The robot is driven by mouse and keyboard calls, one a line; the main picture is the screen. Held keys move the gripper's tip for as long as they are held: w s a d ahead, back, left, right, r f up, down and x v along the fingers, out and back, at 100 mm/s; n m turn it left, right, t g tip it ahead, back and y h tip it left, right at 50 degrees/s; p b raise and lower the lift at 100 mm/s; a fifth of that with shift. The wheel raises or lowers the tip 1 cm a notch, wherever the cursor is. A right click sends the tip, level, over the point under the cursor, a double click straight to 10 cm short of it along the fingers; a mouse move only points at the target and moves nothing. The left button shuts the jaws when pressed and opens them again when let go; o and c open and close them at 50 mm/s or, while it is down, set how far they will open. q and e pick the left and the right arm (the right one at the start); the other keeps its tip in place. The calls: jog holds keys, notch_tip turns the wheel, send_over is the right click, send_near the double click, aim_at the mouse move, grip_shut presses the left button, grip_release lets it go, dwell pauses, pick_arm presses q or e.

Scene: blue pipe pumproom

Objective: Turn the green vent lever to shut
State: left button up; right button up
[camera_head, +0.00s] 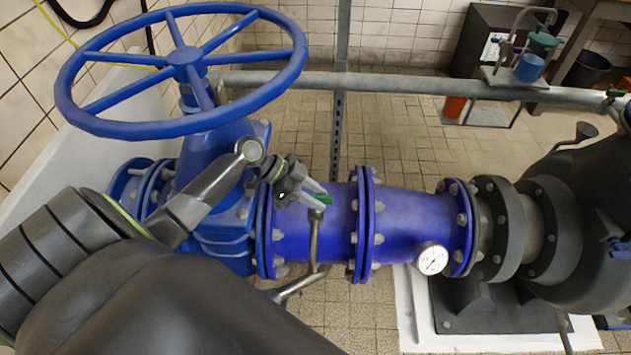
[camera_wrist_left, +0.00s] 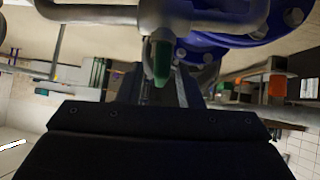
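The green vent lever (camera_head: 325,200) sits on top of a thin grey vent pipe (camera_head: 315,240) in front of the blue pipe. My left gripper (camera_head: 308,190) is right at the lever and partly hides it in the head view. In the left wrist view the lever's green end (camera_wrist_left: 162,62) hangs in the gap between the two fingertips (camera_wrist_left: 164,85). The fingers look apart, with room on both sides of the lever. I cannot tell whether either finger touches it. My right gripper is in neither view.
A large blue handwheel (camera_head: 187,57) stands above the arm on the left. The blue flanged pipe (camera_head: 420,220) runs right with a white gauge (camera_head: 432,259) to a dark pump (camera_head: 585,210). A grey horizontal pipe (camera_head: 430,88) crosses behind.

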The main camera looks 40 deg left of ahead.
aim_at(315, 196)
pick_arm(q)
notch_tip(315, 196, up, 10)
dwell(0.5)
jog(key=shift+f, duration=0.1)
jog(key=s+d+f+n+y, duration=0.3)
jog(key=s+f+n+y, duration=0.2)
jog(key=s+f, duration=0.65)
jog(key=s+a+n+y, duration=0.4)
jog(key=s+n+y, duration=0.25)
jog(key=s, duration=0.55)
notch_tip(315, 196, down, 22)
jog(key=a+r+g+p, duration=0.1)
jog(key=a+g+p, duration=0.1)
jog(key=p, duration=0.1)
jog(key=s+d+f+g+h+p, duration=0.1)
jog(key=s+f+p, duration=0.1)
jog(key=s+f, duration=1.1)
jog(key=shift+s+d+f+n+p, duration=0.3)
jog(key=shift+s+f+n, duration=0.1)
jog(key=shift+s, duration=0.65)
